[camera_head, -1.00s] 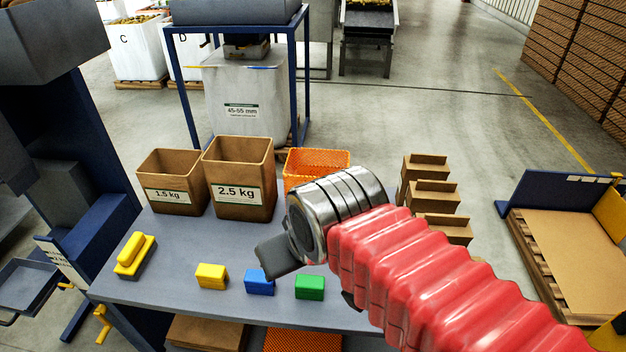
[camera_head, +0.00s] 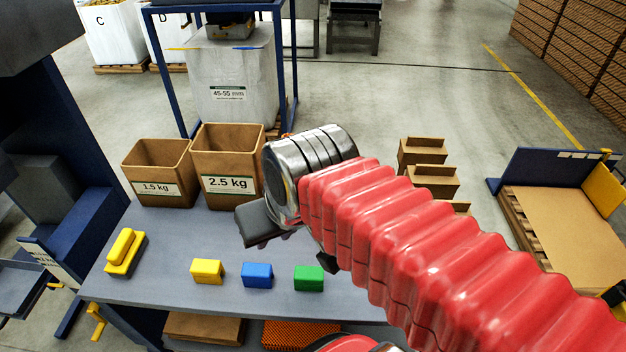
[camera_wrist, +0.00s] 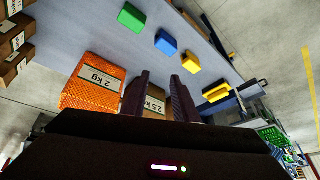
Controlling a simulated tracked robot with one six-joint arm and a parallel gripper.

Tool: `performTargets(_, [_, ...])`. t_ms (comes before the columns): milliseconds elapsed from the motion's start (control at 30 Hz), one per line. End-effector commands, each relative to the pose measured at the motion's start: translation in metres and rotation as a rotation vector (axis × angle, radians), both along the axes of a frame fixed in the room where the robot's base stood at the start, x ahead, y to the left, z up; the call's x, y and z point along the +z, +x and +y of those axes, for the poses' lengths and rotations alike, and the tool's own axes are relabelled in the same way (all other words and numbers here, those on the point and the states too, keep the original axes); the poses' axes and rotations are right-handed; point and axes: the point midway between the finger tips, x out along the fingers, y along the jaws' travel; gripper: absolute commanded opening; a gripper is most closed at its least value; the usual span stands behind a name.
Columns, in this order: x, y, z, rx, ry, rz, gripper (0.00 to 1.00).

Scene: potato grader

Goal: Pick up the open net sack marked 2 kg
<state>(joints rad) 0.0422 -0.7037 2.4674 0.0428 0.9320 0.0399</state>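The orange net sack marked 2 kg (camera_wrist: 82,97) stands on the grey table in the wrist view, left of my fingers, with its label showing. In the head view my wrist hides nearly all of it; only a sliver of orange shows above the wrist. My gripper (camera_wrist: 160,82) is open, its two dark fingers apart with nothing held between them. The sack lies outside the fingers. In the head view the gripper hangs over the table, right of the 2.5 kg box (camera_head: 228,155).
The 1.5 kg box (camera_head: 157,190) stands left of the 2.5 kg box. Yellow (camera_head: 207,271), blue (camera_head: 257,275) and green (camera_head: 308,278) blocks sit near the front edge of the table (camera_head: 170,255). Brown cartons (camera_head: 431,181) stand at the right.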

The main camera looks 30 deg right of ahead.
Motion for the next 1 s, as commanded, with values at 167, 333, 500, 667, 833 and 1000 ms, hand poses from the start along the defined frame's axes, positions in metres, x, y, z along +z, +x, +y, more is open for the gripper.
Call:
performTargets(167, [-0.001,0.013,-0.007,-0.187,0.133,0.098,0.27])
performTargets(333, [0.000,0.031,-0.020,-0.410,0.299,0.204,0.27])
performTargets(500, [0.002,0.051,-0.036,-0.625,0.469,0.303,0.27])
performTargets(667, [0.004,0.073,-0.056,-0.820,0.636,0.390,0.27])
performTargets(833, [0.006,0.095,-0.084,-1.014,0.821,0.479,0.27])
performTargets(1000, [0.009,0.116,-0.122,-1.194,1.015,0.562,0.27])
